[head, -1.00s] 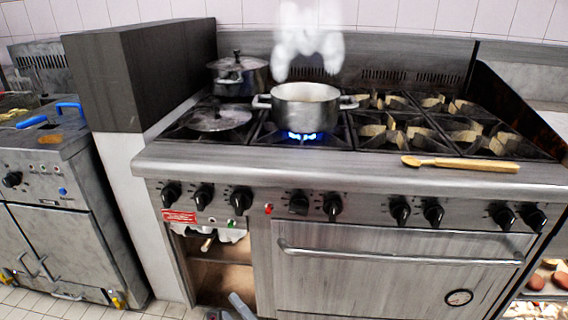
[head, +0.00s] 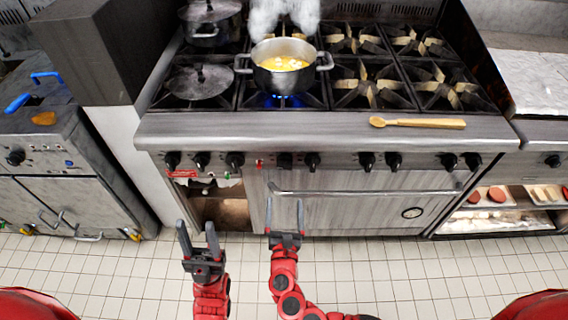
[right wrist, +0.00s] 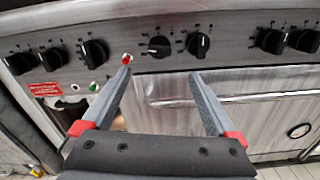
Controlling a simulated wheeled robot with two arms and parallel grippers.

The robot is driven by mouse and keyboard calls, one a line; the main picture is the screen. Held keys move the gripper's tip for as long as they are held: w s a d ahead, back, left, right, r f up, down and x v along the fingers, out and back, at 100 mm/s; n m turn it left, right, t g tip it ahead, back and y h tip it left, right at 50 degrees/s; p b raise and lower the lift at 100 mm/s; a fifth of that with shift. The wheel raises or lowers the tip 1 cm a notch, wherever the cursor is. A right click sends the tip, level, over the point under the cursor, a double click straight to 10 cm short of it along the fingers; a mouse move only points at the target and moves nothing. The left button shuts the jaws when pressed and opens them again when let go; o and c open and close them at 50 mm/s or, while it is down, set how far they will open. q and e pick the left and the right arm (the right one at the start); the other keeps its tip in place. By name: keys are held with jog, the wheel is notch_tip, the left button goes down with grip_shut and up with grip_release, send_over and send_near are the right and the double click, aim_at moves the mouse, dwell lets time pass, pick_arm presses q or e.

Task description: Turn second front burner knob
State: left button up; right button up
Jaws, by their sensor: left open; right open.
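A row of black knobs runs along the stove's front panel. Near its middle sit two neighbouring knobs, the left one (head: 285,160) and the right one (head: 312,161). In the right wrist view, the left knob (right wrist: 159,46) has its grip turned sideways, and the right knob (right wrist: 198,44) stands upright. A blue flame (head: 282,101) burns under the pot (head: 284,68) on the second front burner. My right gripper (head: 284,202) is open and empty, its fingers pointing at the panel below these knobs, apart from them. My left gripper (head: 196,224) is open and empty, lower left.
An oven handle (head: 365,192) runs below the knobs. A wooden spoon (head: 418,122) lies on the stove's front ledge. A lid (head: 198,81) covers the front left burner. A red button (right wrist: 127,59) sits left of the middle knobs. The tiled floor ahead is clear.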

aim_at(285, 168)
jog(key=w, duration=1.4)
jog(key=shift+w, duration=0.1)
jog(key=c, duration=1.4)
jog(key=shift+f+m+b, duration=0.25)
jog(key=shift+m+b, duration=0.65)
jog(key=shift+b, duration=0.15)
jog(key=m+b, duration=0.9)
jog(key=b, duration=0.1)
jog(key=shift+d+f+m, duration=0.1)
jog(key=shift+m, duration=0.3)
jog(key=m+b, duration=0.4)
jog(key=shift+r+m, duration=0.2)
jog(key=shift+m, duration=0.1)
jog(key=o, duration=1.4)
